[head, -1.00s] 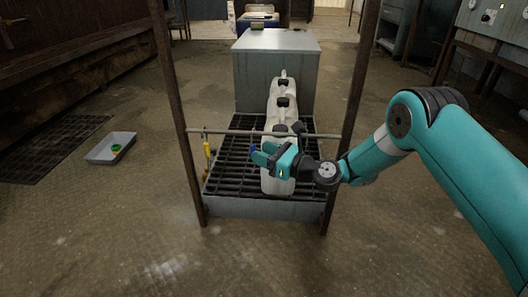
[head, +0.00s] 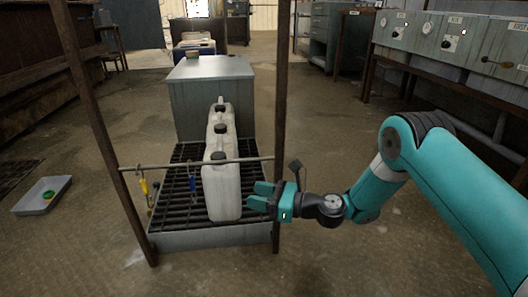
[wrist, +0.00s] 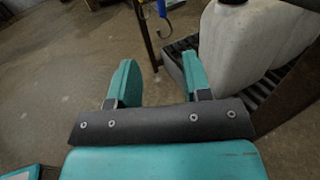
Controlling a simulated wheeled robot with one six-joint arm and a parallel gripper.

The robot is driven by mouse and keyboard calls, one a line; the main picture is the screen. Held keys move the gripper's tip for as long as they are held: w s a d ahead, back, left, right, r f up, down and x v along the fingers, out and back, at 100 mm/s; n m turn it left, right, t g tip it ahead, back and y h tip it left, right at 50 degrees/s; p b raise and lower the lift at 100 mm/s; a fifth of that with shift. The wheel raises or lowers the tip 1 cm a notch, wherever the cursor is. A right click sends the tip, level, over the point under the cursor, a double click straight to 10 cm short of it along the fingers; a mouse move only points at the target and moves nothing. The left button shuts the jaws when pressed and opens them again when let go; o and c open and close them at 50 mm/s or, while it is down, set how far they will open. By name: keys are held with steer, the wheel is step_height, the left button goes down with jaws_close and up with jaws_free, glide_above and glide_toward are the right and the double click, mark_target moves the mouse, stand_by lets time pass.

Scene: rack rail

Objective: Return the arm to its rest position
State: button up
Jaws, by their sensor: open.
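My gripper (head: 260,196) is open and empty, low at the right side of the rack in the head view. Its two teal fingers (wrist: 160,82) stand apart in the wrist view with nothing between them. My arm reaches in from the right, bent and extended forward. A blue-handled tool (head: 192,183) hangs from the rack's rail (head: 190,164), left of the gripper and apart from it. Its lower part shows beyond the fingers in the wrist view (wrist: 162,10).
White jugs (head: 222,190) stand in a row on the black grate (head: 175,205), close to the gripper. Rusty posts (head: 279,130) flank the rack. A yellow tool (head: 144,188) hangs at the rail's left. A grey tray (head: 42,196) lies on the floor. Open floor lies right of the rack.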

steer(key=s+d+r+n+g+h+p, duration=0.1)
steer(key=s+r+n+g+h+p, duration=0.3)
steer(key=r+n, duration=0.6)
steer(key=s+d+r+n+g+h+p, duration=0.1)
steer(key=s+r+n+p, duration=0.45)
steer(key=r, duration=0.75)
steer(key=s+d+r+n+h+p, duration=0.4)
steer(key=s+d+r+n, duration=0.25)
steer(key=s, duration=0.35)
steer(key=s+d+r+n+h+p, duration=0.4)
steer(key=s+d+r+n, duration=0.3)
steer(key=s, duration=0.4)
step_height(320, 180, up, 37)
steer(key=d+p, duration=0.1)
steer(key=p, duration=3.6)
steer(key=shift+w+r+m+p, duration=0.15)
steer(key=shift+r+m+p, duration=0.05)
steer(key=shift+m+p, duration=0.1)
